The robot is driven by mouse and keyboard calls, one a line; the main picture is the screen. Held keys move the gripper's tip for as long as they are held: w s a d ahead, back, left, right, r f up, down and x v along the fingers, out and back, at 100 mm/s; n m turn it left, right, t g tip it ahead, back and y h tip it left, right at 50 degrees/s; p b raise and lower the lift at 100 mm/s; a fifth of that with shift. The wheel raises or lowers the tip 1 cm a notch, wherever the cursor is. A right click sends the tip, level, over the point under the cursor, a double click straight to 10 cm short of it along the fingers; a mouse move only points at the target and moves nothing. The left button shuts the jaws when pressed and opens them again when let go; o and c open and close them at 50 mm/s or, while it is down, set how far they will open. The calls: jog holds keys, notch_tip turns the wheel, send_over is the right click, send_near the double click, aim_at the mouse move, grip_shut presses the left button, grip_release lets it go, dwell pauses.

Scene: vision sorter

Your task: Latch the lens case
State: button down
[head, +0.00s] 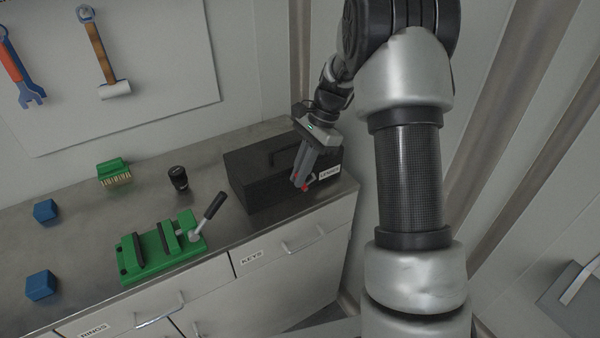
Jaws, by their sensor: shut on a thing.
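The lens case (250,183) is a black box with a dark handle on top, standing on the metal counter toward its right end. Its lid looks down. A white label (330,173), which seems to read LENSES, is on its front. My gripper (302,184) reaches down from the upper right to the front of the case, left of the label. Its fingers are shut on a small red part (308,183), which looks like the case's latch. The fingers hide most of it, so I cannot tell whether it is fastened.
A green vise (150,254) with a raised lever (212,206) stands left of the case. Drawers (290,262) are below the counter.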

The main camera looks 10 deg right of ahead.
dwell(0.3)
jog(key=a+f+t+h, duration=0.1)
jog(key=h, duration=0.2)
jog(key=a+f+t+h+b, duration=0.1)
jog(key=a+h, duration=0.1)
jog(key=h, duration=0.1)
jog(key=s+a+f+t+h+b, duration=0.1)
jog(key=f+h, duration=0.1)
jog(key=h, duration=0.1)
jog(key=shift+s+a+h, duration=0.1)
jog(key=shift+a+h, duration=0.1)
jog(key=shift+h, duration=0.2)
jog(key=shift+a+f+t+h+b, duration=0.1)
jog(key=shift+f+t+h+b, duration=0.15)
jog(key=shift+h+b, duration=0.3)
jog(key=shift+f+t+h+b, duration=0.1)
jog(key=shift+t+h+b, duration=0.15)
jog(key=shift+h+b, duration=0.3)
jog(key=shift+s, duration=0.1)
jog(key=c, duration=1.9)
grip_release()
jog(key=shift+o, duration=0.2)
